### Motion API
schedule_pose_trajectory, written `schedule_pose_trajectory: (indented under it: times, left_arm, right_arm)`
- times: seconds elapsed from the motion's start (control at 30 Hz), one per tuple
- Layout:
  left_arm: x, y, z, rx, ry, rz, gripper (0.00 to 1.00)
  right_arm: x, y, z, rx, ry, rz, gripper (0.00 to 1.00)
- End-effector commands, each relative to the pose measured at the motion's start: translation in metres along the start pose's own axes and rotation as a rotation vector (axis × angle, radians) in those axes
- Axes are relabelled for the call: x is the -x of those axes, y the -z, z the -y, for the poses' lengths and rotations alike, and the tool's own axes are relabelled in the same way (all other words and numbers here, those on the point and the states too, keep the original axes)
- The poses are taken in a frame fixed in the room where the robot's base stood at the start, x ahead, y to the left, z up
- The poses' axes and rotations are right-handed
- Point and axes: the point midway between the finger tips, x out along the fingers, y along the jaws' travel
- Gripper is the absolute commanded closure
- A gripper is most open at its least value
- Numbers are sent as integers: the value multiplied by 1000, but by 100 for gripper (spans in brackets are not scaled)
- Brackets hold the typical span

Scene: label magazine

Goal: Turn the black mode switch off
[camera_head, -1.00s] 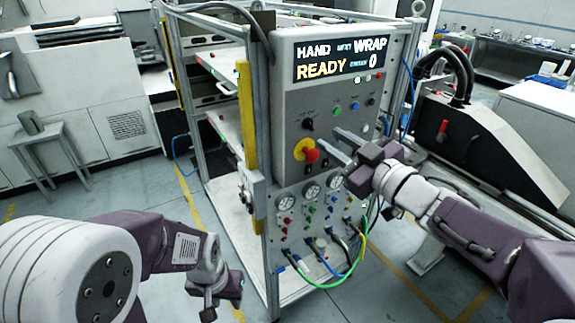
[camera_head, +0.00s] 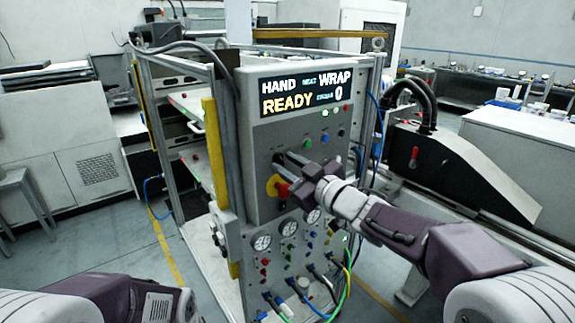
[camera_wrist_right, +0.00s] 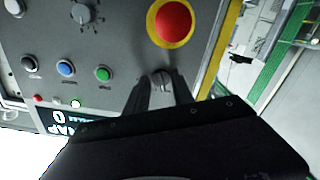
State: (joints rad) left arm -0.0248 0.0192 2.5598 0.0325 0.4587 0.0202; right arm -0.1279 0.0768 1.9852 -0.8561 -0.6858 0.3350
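The control panel (camera_head: 262,135) faces me, with a lit display reading HAND, WRAP and READY. My right gripper (camera_head: 279,157) is at the panel, with its two fingers spread slightly and pointing at its face, just above the red button. In the right wrist view, which shows the panel upside down, the fingertips lie either side of a small round switch (camera_wrist_right: 162,79), apparently the black mode switch. The fingers partly hide it, and I cannot tell whether they touch it. In the head view the gripper hides it. My left gripper is out of view.
The red emergency button (camera_wrist_right: 173,20) on its yellow ring is close beside the fingers. A grey dial (camera_wrist_right: 82,14), a blue button (camera_wrist_right: 65,68) and a green button (camera_wrist_right: 103,73) are nearby. Gauges (camera_head: 289,227) and cables sit below.

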Motion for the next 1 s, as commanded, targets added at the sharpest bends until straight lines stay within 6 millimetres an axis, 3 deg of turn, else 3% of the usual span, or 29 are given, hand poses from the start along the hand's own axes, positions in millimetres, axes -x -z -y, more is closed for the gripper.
schedule_pose_trajectory:
  times: [0.2, 0.3, 0.67, 1.0]
  left_arm:
    - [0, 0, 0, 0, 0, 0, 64]
    - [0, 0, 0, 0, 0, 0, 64]
    - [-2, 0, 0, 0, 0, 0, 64]
    - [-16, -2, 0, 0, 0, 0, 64]
  right_arm:
    - [0, 0, 0, 0, 0, 0, 74]
    - [0, 0, 0, -1, 0, 0, 100]
    - [0, -1, 0, 23, -1, 0, 100]
    - [0, -2, 0, 234, 1, -2, 100]
